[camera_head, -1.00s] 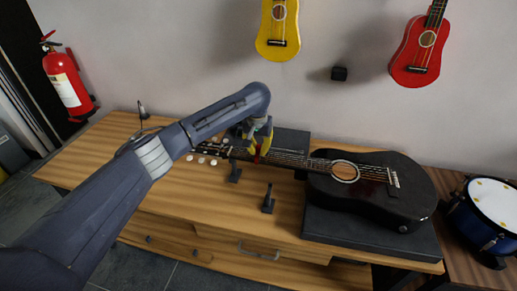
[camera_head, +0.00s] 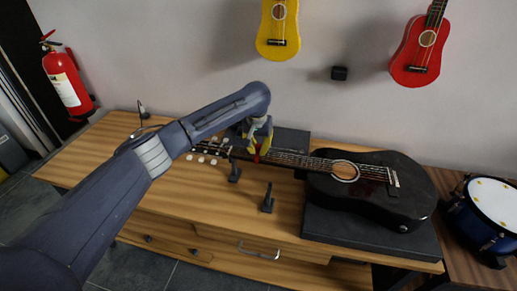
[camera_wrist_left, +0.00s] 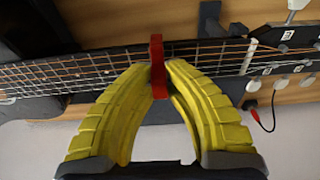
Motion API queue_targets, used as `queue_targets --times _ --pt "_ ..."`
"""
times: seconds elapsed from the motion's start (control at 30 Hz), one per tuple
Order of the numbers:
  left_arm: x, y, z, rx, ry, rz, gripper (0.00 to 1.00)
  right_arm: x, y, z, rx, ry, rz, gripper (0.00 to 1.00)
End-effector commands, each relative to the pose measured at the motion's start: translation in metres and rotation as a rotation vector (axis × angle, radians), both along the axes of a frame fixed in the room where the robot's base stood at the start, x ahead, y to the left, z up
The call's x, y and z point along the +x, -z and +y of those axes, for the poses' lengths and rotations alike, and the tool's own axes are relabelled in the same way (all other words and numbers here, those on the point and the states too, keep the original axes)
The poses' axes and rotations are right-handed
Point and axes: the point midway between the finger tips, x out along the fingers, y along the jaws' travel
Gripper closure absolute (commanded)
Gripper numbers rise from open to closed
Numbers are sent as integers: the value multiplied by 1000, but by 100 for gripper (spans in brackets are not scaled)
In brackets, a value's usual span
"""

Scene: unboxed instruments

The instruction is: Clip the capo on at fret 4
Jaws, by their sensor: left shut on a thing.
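The black guitar (camera_head: 370,193) lies on its back, its body on a dark pad and its neck (camera_head: 290,159) pointing left. My left gripper (camera_head: 259,152) is over the neck near the headstock. In the left wrist view its yellow fingers (camera_wrist_left: 158,80) are shut on the red capo (camera_wrist_left: 158,64). The capo, also in the head view (camera_head: 257,158), stands across the strings near the neck's edge. I cannot tell whether it touches the neck or which fret it is at. The nut (camera_wrist_left: 249,56) is to its right in the wrist view. My right gripper is not in view.
Dark stands (camera_head: 234,172) (camera_head: 268,199) rise from the wooden bench (camera_head: 180,200) near the neck. A dark box (camera_head: 291,140) lies behind the neck. The blue drum (camera_head: 490,215) is at right. The bench's left part is mostly clear.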

Motion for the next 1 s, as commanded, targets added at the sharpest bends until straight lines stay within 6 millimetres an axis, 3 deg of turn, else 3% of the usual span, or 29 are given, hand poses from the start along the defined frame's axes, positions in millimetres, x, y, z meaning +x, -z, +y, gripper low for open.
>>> queue_targets --times 0.93,0.97,1.0 --pt "0 7 0 0 0 0 100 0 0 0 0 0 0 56" --pt "0 7 0 0 0 0 85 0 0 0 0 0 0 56" --pt "0 7 0 0 0 0 81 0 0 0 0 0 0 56"
